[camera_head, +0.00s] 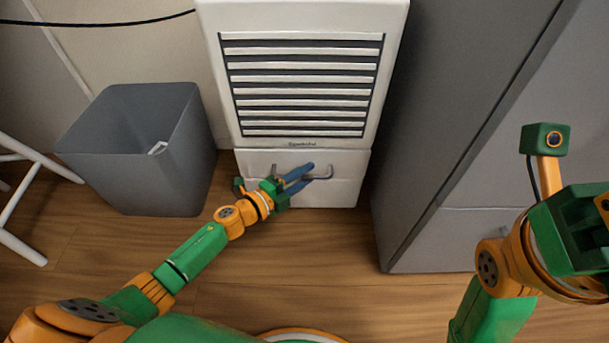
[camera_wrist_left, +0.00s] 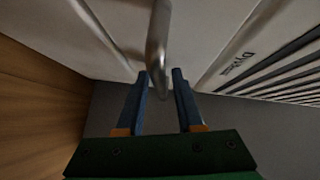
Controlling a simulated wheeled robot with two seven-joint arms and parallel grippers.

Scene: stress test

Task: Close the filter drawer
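The filter drawer (camera_head: 340,192) is the white lower front of a white louvred unit (camera_head: 303,20). A thin seam parts it from the body above; how far it stands out I cannot tell. Its grey metal handle (camera_head: 325,175) also shows in the left wrist view (camera_wrist_left: 158,45). My left gripper (camera_head: 308,174) is at the handle, its blue fingers apart. In the left wrist view, the handle's lower end lies between the fingertips (camera_wrist_left: 161,80), with a gap visible; contact is unclear. My right gripper (camera_head: 575,230) is at the right edge, its fingers not visible.
A grey open bin (camera_head: 135,170) stands left of the unit. A tall grey cabinet (camera_head: 440,150) stands close on the right. White legs of a stand (camera_head: 20,150) are at the far left. The wooden floor (camera_head: 290,270) in front is clear.

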